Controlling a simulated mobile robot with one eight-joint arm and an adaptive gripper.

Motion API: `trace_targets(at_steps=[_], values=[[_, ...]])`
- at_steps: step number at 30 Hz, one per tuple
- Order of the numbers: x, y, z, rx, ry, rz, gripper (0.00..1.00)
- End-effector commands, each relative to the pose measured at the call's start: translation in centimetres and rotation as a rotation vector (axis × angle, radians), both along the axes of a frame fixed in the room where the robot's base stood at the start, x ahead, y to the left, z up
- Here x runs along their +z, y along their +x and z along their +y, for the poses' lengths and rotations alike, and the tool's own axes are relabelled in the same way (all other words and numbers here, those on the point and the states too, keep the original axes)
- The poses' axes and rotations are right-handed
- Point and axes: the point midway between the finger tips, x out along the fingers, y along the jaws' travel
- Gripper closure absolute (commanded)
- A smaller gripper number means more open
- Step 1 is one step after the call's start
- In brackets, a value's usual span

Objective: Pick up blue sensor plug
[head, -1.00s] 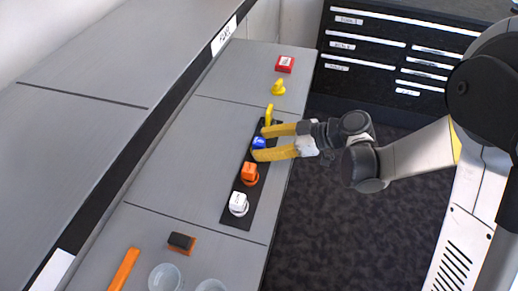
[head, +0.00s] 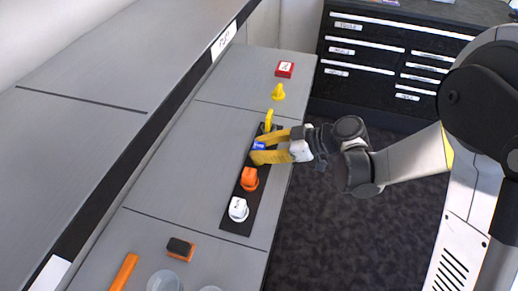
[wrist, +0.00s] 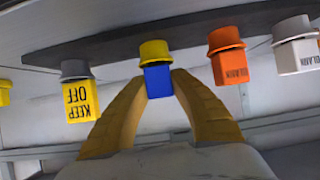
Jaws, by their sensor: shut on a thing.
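The blue sensor plug (head: 259,146) sits in the row on the black strip, between the yellow tag and the orange plug. In the wrist view the blue plug (wrist: 158,81) has a yellow collar (wrist: 154,51) against the dark strip, so it still looks seated there. My gripper (head: 257,149) reaches in from the right, its yellow fingers closed on both sides of the blue plug. The fingers (wrist: 160,84) flank the blue body in the wrist view. The fingers partly hide the plug in the head view.
The black strip (head: 231,222) also holds an orange plug (head: 249,177), a white plug (head: 238,208) and a yellow KEEP OFF tag (wrist: 80,98). A yellow cone (head: 278,92) and red block (head: 285,69) stand farther back. A dark drawer cabinet (head: 385,60) is behind.

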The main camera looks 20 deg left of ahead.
Motion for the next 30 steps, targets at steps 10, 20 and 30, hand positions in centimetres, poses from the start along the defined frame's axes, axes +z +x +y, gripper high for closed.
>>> trace_targets(at_steps=[10, 20, 30], values=[[5.0, 1.0, -1.1, -0.006, 0.001, 0.000, 1.00], [9.2, 5.0, -7.0, -0.004, 0.001, 0.000, 1.00], [11.6, 6.7, -9.4, 0.000, 0.001, 0.001, 1.00]])
